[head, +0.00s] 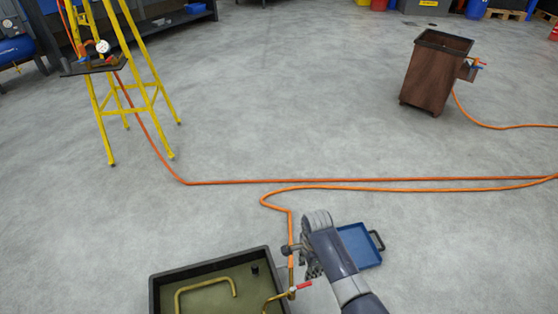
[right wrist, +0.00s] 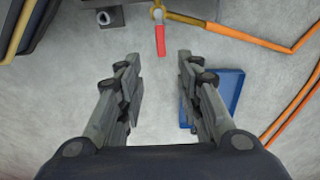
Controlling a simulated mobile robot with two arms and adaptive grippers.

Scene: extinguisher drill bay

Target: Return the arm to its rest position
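My right arm comes in from the bottom right of the head view. Its gripper (head: 306,262) is above the floor, beside the dark pan and left of the blue tray. In the right wrist view my right gripper (right wrist: 158,60) has its two fingers well apart, with only bare floor between them. A valve with a red lever (head: 304,285) sits by the pan's right side. The red lever (right wrist: 160,40) also shows just past the fingertips in the right wrist view, and neither finger touches it. My left gripper is in neither view.
The dark pan (head: 157,281) holds olive liquid and a brass pipe (head: 208,284). The blue tray (head: 357,246) lies on the floor. Orange hoses (head: 380,188) cross the floor. A yellow stand (head: 130,86) and a brown bin (head: 427,80) stand farther back, with clear floor between them.

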